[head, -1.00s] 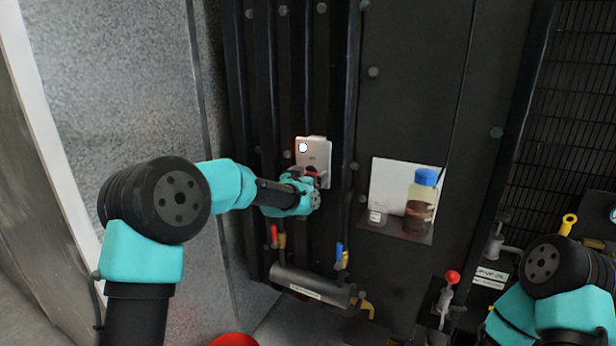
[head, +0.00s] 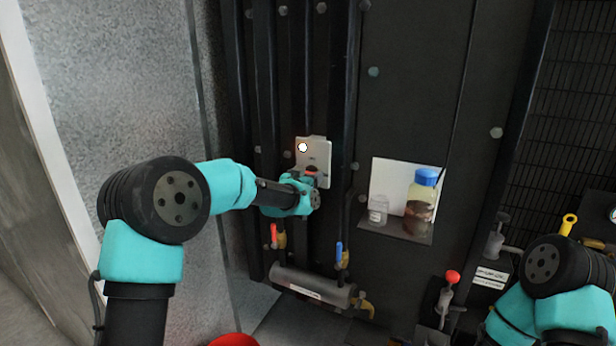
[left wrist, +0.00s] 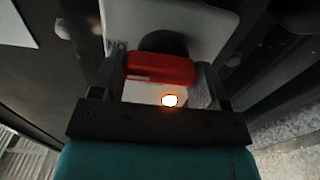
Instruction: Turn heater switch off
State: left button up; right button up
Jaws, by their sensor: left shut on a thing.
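The heater switch is a pale plate (head: 318,153) on the dark ribbed panel, with a red handle (left wrist: 160,68) on a dark round base. A lamp (head: 302,147) on the plate is lit, and its glow also shows in the left wrist view (left wrist: 169,100). My left gripper (head: 313,179) is at the lower part of the plate. In the left wrist view its fingers (left wrist: 162,82) stand on both sides of the red handle, shut on it. Lettering on the plate beside the handle is partly covered. My right gripper is out of view; only its arm shows at lower right.
Below the switch are red-handled (head: 274,236) and blue-handled (head: 339,254) valves and a grey cylinder (head: 312,287). To the right, a shelf holds a blue-capped bottle (head: 423,196) and a small jar (head: 378,210). A red-knobbed lever (head: 452,277) stands at lower right.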

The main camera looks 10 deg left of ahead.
pick_arm(q)
jog(key=shift+n, duration=0.4)
jog(key=n, duration=0.3)
jog(key=shift+a+n, duration=0.1)
jog(key=shift+n, duration=0.2)
jog(key=n, duration=0.4)
jog(key=shift+n, duration=0.3)
jog(key=n, duration=0.4)
jog(key=shift+a+f, duration=0.1)
jog(key=shift+a, duration=0.05)
jog(key=n, duration=0.4)
jog(key=shift+n, duration=0.4)
jog(key=o, duration=0.9)
jog(key=shift+o, duration=0.2)
